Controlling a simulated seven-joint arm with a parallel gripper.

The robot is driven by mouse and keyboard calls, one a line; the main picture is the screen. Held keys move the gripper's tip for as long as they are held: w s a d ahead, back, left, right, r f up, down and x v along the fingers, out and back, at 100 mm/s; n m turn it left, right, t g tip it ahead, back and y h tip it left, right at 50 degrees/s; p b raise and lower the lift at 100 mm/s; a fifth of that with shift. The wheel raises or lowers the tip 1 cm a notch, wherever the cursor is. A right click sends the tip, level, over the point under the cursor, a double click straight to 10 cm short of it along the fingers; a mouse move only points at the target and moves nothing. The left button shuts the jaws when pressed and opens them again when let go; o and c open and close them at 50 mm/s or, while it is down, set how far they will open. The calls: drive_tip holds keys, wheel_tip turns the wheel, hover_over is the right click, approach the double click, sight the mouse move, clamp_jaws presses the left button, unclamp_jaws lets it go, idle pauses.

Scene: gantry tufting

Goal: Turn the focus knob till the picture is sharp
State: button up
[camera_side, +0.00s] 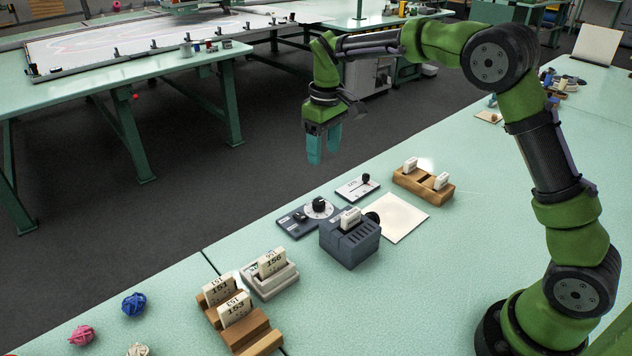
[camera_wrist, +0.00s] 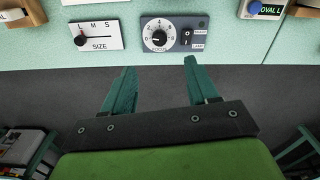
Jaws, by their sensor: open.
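The focus knob is likely the black knob on a white numbered dial (camera_wrist: 158,38), set in a grey-blue panel with a rocker switch (camera_wrist: 186,37). In the side view the knob (camera_side: 319,204) sits on its panel by the table's far edge. A dark grey projector box (camera_side: 350,246) with a white slide in its top stands beside it. A white sheet (camera_side: 402,221) lies to its right; I cannot make out a picture on it. My gripper (camera_side: 323,160) is open and empty, fingers down, above and beyond the panel. In the wrist view my gripper (camera_wrist: 159,66) points toward the dial, apart from it.
A white SIZE slider panel (camera_wrist: 96,36) is left of the dial in the wrist view. Wooden racks with white slides stand at the right (camera_side: 425,187) and front left (camera_side: 241,327) of the side view. A pale tray (camera_side: 270,283) holds slides. Yarn balls (camera_side: 134,304) lie front left.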

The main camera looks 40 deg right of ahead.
sight(320, 201)
drive_tip(key=shift+n, duration=0.9)
drive_tip(key=f, duration=0.5)
drive_tip(key=w+f, duration=0.1)
drive_tip(key=f, duration=0.9)
drive_tip(key=shift+w, duration=0.15)
drive_tip(key=shift+r, duration=0.1)
drive_tip(key=c, duration=1)
drive_tip(key=shift+c, duration=0.2)
